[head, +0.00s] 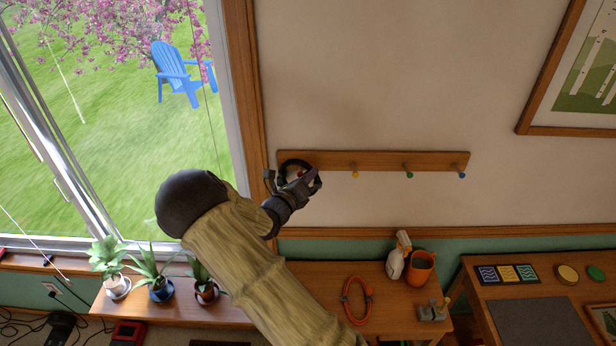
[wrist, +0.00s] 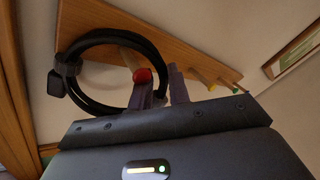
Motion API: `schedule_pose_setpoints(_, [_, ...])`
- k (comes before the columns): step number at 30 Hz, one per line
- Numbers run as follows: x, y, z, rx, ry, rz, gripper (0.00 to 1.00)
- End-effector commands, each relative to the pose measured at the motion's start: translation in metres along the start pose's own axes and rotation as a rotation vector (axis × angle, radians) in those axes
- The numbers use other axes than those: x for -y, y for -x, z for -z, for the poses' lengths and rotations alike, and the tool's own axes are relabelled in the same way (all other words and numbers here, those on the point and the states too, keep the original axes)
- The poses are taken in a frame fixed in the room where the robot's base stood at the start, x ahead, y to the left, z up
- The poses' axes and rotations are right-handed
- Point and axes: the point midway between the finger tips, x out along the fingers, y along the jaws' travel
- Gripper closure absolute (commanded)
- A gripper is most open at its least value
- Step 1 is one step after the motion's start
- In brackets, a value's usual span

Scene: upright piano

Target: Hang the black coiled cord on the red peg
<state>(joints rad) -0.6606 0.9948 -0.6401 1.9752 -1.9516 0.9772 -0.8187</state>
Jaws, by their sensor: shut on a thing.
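The black coiled cord (head: 284,165) is at the left end of the wooden peg rail, held in my gripper (head: 311,180). In the wrist view the cord (wrist: 85,42) is a round loop with a dark plug or block at its left side. My gripper's fingers (wrist: 164,88) are shut on the loop's right side. The red peg (wrist: 143,75) shows inside the loop's outline, close to the fingers. I cannot tell for sure whether the loop is around the peg or just in front of it. In the head view the cord and gripper largely hide the peg.
The wooden rail (head: 385,160) also bears a yellow peg (head: 355,174), a green peg (head: 409,175) and a blue peg (head: 462,176). The window frame (head: 247,100) is close at left.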

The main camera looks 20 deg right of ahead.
Motion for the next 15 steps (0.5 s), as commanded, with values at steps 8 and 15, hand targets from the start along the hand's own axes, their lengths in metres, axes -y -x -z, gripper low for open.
schedule_pose_setpoints(8, [0.0002, 0.0, -0.0006, 0.001, -0.001, 0.0, 0.56])
schedule_pose_setpoints(15, [-0.0005, 0.0017, 0.0002, 0.0, 0.0, -0.001, 0.56])
